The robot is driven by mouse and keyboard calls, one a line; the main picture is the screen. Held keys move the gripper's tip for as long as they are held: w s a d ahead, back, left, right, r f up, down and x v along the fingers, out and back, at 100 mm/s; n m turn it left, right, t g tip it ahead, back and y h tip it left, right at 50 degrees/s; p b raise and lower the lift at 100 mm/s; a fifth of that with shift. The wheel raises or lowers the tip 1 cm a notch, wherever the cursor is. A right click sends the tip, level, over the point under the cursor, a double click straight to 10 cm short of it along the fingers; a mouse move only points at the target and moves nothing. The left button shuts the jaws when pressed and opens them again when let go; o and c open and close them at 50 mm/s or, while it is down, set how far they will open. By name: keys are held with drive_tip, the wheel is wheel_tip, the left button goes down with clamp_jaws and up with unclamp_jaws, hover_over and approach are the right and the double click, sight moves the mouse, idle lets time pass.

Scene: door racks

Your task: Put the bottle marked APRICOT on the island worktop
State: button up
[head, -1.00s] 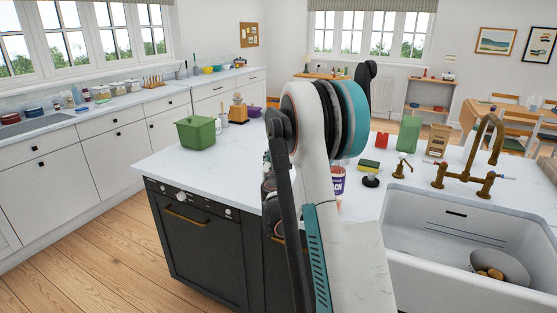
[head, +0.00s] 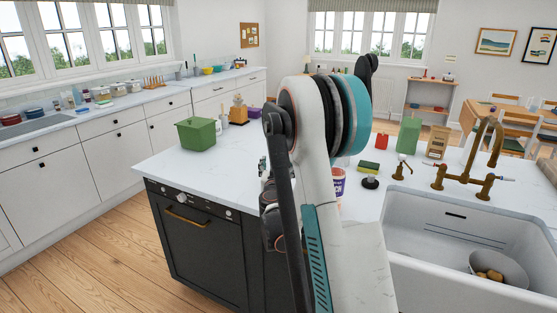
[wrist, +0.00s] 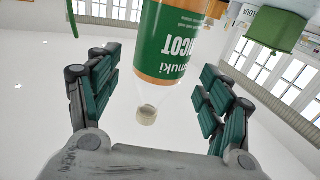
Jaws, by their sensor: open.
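The APRICOT bottle (wrist: 172,45) shows in the wrist view with a green and orange label. Its lettering is upside down in the picture, and the end of the name, "COT", is readable. Its clear shoulder and pale cap (wrist: 147,115) point toward the bottom of the picture. My gripper (wrist: 161,68) is open, with its fingers on either side of the bottle and visible gaps on both sides. In the head view my arm hides most of the gripper and the bottle. The island worktop (head: 215,172) is white and marbled, with a wide bare area at left.
Right of my arm are a labelled tub (head: 338,183), a sponge (head: 369,167), a red container (head: 382,142) and a green one (head: 409,135). The sink (head: 455,245) and brass tap (head: 485,150) are at right.

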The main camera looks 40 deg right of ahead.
drive_tip(key=p+v, duration=0.1)
drive_tip(key=v, duration=0.6)
drive_tip(key=shift+s+a, duration=0.2)
drive_tip(key=shift+s, duration=0.1)
drive_tip(key=shift+r, duration=0.1)
